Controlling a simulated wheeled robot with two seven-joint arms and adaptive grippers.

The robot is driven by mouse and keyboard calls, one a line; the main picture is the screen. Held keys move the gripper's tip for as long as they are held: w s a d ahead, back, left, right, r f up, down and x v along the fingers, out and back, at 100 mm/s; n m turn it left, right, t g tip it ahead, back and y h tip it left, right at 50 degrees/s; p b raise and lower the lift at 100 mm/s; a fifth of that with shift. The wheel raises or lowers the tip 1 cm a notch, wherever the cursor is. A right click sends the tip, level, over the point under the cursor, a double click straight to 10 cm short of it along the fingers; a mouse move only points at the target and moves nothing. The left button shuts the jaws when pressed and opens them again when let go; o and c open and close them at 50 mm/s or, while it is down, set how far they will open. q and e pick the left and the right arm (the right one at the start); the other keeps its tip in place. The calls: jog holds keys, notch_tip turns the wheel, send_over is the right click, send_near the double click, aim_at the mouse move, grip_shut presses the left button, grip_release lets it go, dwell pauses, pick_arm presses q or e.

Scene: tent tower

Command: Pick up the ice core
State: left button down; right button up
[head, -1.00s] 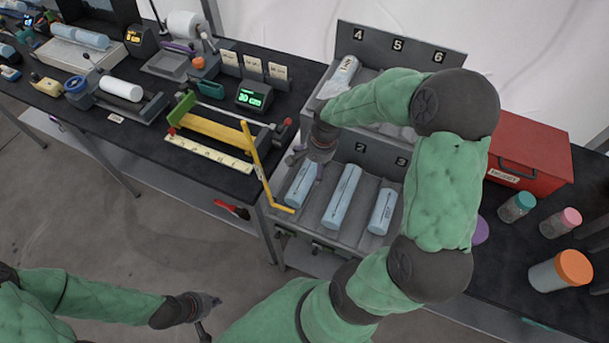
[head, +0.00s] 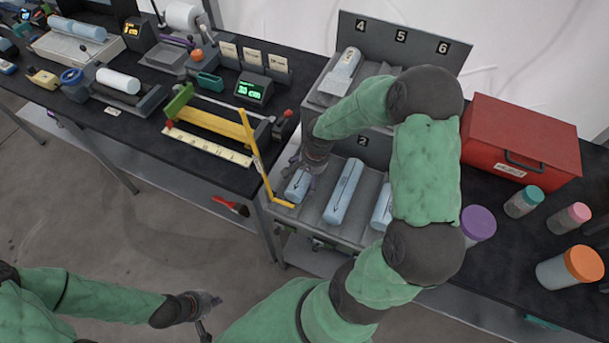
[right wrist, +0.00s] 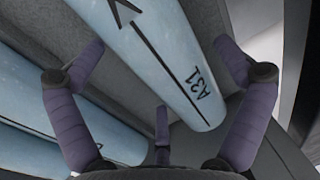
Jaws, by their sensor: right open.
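Pale blue ice cores lie in the lower rack: a left one (head: 297,187), a middle one (head: 343,192) and a right one (head: 382,212) partly hidden by my arm. My right gripper (head: 302,167) is just above the far part of the left core. In the right wrist view a core marked A31 (right wrist: 165,62) runs between my open purple fingers (right wrist: 160,85), with no clear grip on it. Another core (right wrist: 35,100) lies to its left there. My left gripper (head: 208,308) hangs low over the floor, away from the rack; its jaws are too small to read.
An upper rack (head: 400,55) numbered 4 to 6 stands behind, holding another core (head: 344,68). A bent yellow bar (head: 256,155) stands close left of my right gripper. A red box (head: 520,140) and lidded jars (head: 524,202) are on the right.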

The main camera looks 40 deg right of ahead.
jog(key=c, duration=1.2)
jog(key=shift+r, duration=0.1)
jog(key=shift+c, duration=1.4)
jog(key=shift+r, duration=0.1)
